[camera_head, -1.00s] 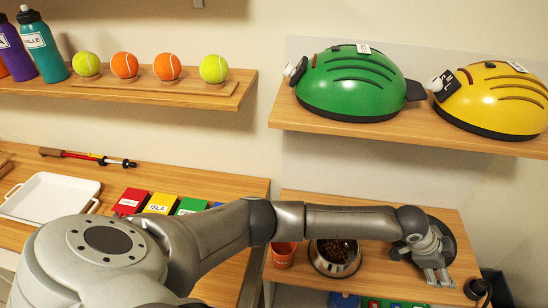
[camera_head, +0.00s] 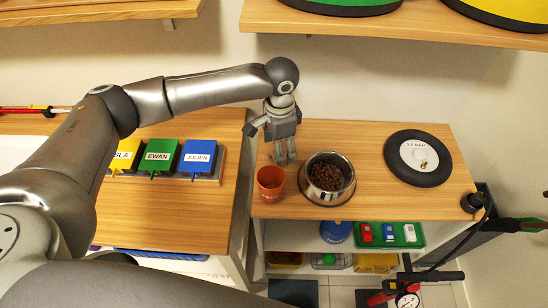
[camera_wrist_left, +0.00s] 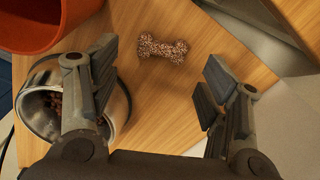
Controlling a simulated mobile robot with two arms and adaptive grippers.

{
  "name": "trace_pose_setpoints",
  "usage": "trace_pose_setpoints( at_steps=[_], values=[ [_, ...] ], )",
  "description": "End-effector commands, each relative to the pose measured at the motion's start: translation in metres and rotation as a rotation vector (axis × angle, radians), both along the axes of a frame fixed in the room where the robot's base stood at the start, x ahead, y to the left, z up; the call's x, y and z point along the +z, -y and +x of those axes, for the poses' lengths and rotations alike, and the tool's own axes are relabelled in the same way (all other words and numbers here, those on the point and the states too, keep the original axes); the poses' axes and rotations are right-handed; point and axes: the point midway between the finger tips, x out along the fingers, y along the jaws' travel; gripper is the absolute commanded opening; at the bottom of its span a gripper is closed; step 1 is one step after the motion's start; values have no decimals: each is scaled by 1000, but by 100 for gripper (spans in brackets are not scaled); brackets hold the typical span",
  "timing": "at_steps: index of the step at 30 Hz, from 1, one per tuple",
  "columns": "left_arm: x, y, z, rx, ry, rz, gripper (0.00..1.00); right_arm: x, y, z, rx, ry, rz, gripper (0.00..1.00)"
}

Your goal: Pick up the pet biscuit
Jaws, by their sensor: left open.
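The pet biscuit (camera_wrist_left: 162,48) is a speckled brown bone shape lying flat on the wooden top (camera_wrist_left: 190,15) in the left wrist view. I cannot make it out in the head view, where the gripper covers that area. My left gripper (camera_head: 285,158) points down over the left part of the low wooden bench. In the wrist view the left gripper (camera_wrist_left: 160,78) has its fingers spread apart with nothing between them. The biscuit appears beyond the fingertips, between the two fingers' directions, not touching them. My right gripper is not in view.
An orange pot (camera_head: 270,183) and a metal bowl of kibble (camera_head: 326,178) stand close by the gripper. A black disc with a white centre (camera_head: 418,158) lies at the right. Labelled colored boxes (camera_head: 158,157) sit on the left counter. A shelf (camera_head: 400,22) hangs above.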

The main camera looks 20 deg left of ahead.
Motion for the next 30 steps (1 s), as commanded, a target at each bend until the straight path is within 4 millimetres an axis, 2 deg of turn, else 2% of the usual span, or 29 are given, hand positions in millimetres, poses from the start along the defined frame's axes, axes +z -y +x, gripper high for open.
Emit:
trace_pose_setpoints(
  at_steps=[3, 6, 14, 23, 30],
  values=[
    [-19, -1, -1, 0, -3, 2, 70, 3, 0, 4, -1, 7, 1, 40],
    [-30, -1, -1, 0, -1, 2, 70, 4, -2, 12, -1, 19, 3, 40],
    [-34, -1, 0, -1, 1, 0, 70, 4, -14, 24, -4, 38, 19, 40],
    [-33, -1, 0, -1, 1, 0, 34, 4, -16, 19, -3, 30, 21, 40],
    [-33, -1, 0, -1, 1, 0, 34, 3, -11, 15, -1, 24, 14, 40]
  ],
)
